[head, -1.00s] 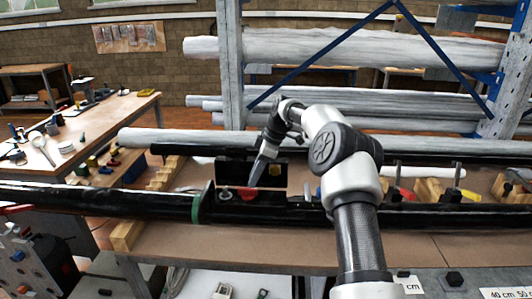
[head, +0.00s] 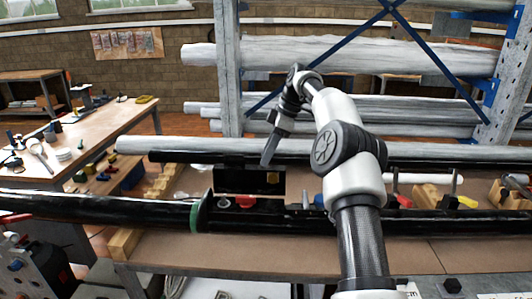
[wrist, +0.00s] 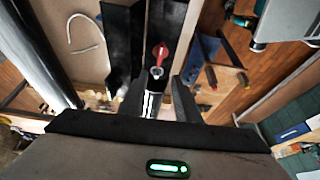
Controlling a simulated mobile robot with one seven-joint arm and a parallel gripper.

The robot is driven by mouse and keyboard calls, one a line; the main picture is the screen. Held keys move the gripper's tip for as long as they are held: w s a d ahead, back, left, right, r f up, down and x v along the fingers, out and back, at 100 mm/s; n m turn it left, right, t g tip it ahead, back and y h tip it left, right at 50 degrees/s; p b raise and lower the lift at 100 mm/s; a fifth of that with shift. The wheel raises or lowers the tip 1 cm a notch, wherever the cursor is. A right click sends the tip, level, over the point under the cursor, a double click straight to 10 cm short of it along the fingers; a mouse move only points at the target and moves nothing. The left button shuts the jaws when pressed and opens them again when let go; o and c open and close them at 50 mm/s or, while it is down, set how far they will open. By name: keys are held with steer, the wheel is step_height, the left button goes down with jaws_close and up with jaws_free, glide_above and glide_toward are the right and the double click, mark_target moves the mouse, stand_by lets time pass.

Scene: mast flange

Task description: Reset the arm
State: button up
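My gripper (head: 268,160) hangs from my raised arm in the head view, pointing down above the black trough on the mast and apart from it. In the wrist view my gripper's two fingers (wrist: 160,98) stand apart with a gap between them. A red-handled part (wrist: 160,53) shows beyond the fingertips, with a shiny metal piece (wrist: 150,103) below it in the picture; neither looks gripped. The red part also shows in the head view (head: 245,202) inside the black trough.
A long black mast (head: 100,204) with a green ring (head: 197,217) lies along the bench. Behind it stands a rack with pale wrapped tubes (head: 350,58) and blue braces. A wooden workbench (head: 105,125) with tools is at left.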

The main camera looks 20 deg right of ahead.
steer(key=s+a+r+m+t+h, duration=0.1)
steer(key=s+a+r+m+h, duration=0.15)
steer(key=s+a+r, duration=0.4)
steer(key=s+a+r+m+t+h, duration=0.1)
steer(key=s+a+r+m, duration=0.2)
steer(key=s+r, duration=0.6)
steer(key=s+f+m, duration=0.3)
steer(key=s, duration=0.6)
steer(key=s+d+f+m+t, duration=0.1)
steer(key=s+f+m, duration=0.2)
steer(key=s, duration=0.6)
steer(key=s+d+f+m+t, duration=0.1)
steer(key=s+f+m, duration=0.2)
steer(key=s, duration=0.6)
steer(key=shift+d+f+h, duration=0.25)
steer(key=shift+f+h, duration=0.1)
